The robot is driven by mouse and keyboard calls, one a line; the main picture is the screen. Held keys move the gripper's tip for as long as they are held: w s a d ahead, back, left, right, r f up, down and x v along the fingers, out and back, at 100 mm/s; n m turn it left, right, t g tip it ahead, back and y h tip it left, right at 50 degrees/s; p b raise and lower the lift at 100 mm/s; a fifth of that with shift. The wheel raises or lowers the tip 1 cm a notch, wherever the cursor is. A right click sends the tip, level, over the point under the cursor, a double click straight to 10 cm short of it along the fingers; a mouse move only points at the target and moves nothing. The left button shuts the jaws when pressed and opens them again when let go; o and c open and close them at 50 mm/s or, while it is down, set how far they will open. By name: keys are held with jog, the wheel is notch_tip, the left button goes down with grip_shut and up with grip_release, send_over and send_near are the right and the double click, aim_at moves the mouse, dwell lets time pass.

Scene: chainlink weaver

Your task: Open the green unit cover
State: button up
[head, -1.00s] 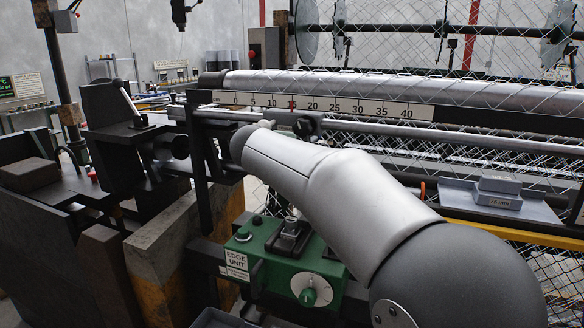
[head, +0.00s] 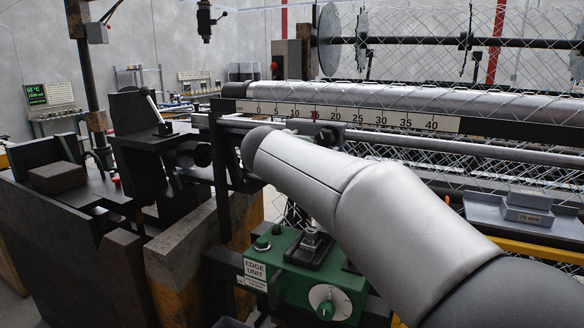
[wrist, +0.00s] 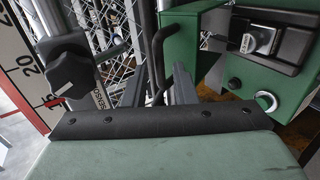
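The green edge unit (head: 285,290) is a box low in the middle of the head view, partly behind my arm. A dark latch block (head: 310,248) and a white-faced green dial (head: 328,301) sit on it. In the wrist view, a green panel (wrist: 180,45) with a bent black handle (wrist: 158,55) stands beside the unit's latch plate (wrist: 258,40). It appears to be the cover, closed or ajar I cannot tell. My gripper (wrist: 157,78) has two grey fingers apart, seemingly either side of the handle's lower end; contact is unclear. My arm hides the gripper in the head view.
A numbered scale bar (head: 345,117) and long roller run behind the unit. A black clamp knob (wrist: 72,75) is close left of my gripper. Chain-link mesh (wrist: 105,25) lies behind. A grey tray (head: 480,211) with a block is to the right.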

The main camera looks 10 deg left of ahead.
jog(key=b+v, duration=0.2)
jog(key=v, duration=1.1)
jog(key=shift+s+r, duration=0.2)
jog(key=shift+s, duration=0.15)
